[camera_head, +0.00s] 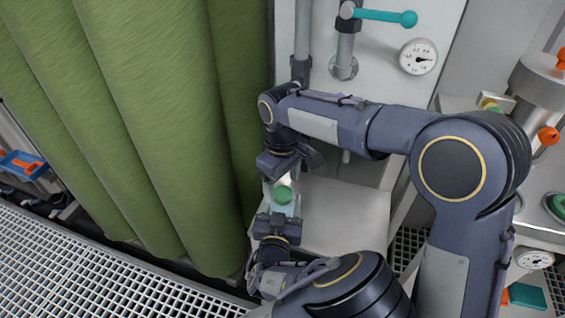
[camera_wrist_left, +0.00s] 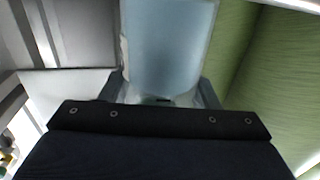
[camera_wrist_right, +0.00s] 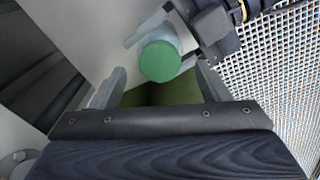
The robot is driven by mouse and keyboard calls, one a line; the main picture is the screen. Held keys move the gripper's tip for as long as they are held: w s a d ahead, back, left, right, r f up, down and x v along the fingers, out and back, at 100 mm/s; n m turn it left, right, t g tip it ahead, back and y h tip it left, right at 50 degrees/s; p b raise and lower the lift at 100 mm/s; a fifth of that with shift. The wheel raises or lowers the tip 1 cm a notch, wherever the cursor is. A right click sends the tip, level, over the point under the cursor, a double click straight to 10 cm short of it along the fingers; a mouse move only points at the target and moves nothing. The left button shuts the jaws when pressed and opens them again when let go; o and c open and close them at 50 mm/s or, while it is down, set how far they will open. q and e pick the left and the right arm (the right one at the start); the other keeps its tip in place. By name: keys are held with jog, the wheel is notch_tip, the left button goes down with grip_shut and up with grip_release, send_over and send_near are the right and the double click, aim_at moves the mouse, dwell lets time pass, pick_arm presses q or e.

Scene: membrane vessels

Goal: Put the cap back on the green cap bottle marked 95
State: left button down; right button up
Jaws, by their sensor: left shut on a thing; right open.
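A pale bottle with a green cap (camera_head: 283,195) is held between my two grippers' positions, beside the green curtain. My left gripper (camera_head: 282,209) is shut on the bottle's body; the pale translucent body (camera_wrist_left: 168,45) fills the space between its fingers in the left wrist view. My right gripper (camera_head: 284,176) is open just above the green cap. In the right wrist view the round green top (camera_wrist_right: 160,62) faces the open fingers, a little ahead of them and apart from them. The cap appears to sit on the bottle's end. No marking is readable.
A green curtain (camera_head: 150,110) hangs close on the left. Behind are a teal-handled valve (camera_head: 385,17) and a pressure gauge (camera_head: 418,57). A pale panel (camera_head: 345,215) lies right of the bottle. Metal grating (camera_head: 90,270) covers the floor. A blue tray (camera_head: 22,164) is far left.

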notch_tip(320, 180, up, 9)
jog(key=shift+r, duration=0.2)
pick_arm(q)
jog(key=shift+c, duration=2.1)
grip_release()
jog(key=shift+s, duration=0.1)
jog(key=s+a, duration=0.1)
jog(key=s, duration=0.6)
jog(key=shift+s, duration=0.3)
jog(key=shift+a, duration=0.1)
